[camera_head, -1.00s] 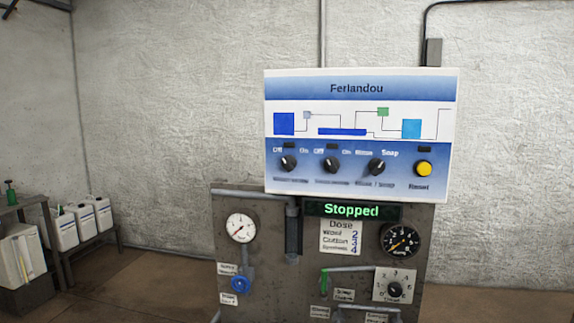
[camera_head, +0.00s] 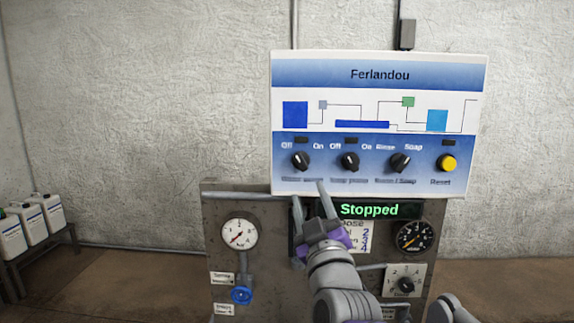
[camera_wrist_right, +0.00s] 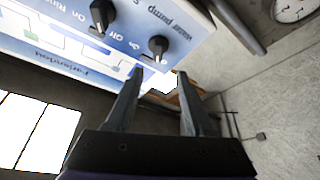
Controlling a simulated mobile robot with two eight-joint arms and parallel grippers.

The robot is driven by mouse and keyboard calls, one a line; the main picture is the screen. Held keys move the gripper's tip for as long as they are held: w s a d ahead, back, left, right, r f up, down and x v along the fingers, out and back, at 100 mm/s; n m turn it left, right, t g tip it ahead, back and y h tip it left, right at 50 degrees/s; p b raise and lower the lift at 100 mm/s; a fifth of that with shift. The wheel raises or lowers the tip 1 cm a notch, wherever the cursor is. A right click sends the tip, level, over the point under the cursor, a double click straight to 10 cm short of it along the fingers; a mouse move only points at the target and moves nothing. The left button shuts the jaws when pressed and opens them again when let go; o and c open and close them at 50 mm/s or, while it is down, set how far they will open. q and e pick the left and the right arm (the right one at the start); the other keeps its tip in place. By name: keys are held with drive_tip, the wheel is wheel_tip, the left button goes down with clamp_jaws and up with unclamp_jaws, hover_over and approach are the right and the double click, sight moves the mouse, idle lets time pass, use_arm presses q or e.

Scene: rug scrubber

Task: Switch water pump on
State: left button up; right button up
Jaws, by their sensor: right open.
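The white and blue Ferlandou panel (camera_head: 379,72) stands ahead. Its leftmost black knob (camera_head: 300,162), between Off and On, appears to point up and left toward Off. It also shows in the right wrist view (camera_wrist_right: 158,45), turned over, by the label "water pump". My right gripper (camera_head: 309,191) is open and empty, its fingertips just below this knob in the head view. In the right wrist view the open fingers (camera_wrist_right: 159,72) are short of the knob, with no visible contact. My left gripper is not in view.
Two more black knobs (camera_head: 349,162) (camera_head: 400,162) and a yellow Reset button (camera_head: 447,163) are on the panel. The display (camera_head: 370,209) below reads Stopped. A gauge (camera_head: 239,234) and blue valve (camera_head: 241,295) are at lower left. White canisters (camera_head: 33,224) stand far left.

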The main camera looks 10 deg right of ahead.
sight(301, 164)
drive_tip(key=p+x, duration=0.1)
drive_tip(key=x, duration=0.9)
drive_tip(key=shift+d+r+p, duration=0.1)
drive_tip(key=shift+d+p, duration=0.1)
drive_tip(key=shift+p, duration=0.2)
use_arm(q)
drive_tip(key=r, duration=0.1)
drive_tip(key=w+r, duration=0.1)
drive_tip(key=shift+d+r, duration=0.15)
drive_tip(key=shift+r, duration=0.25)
use_arm(e)
clamp_jaws()
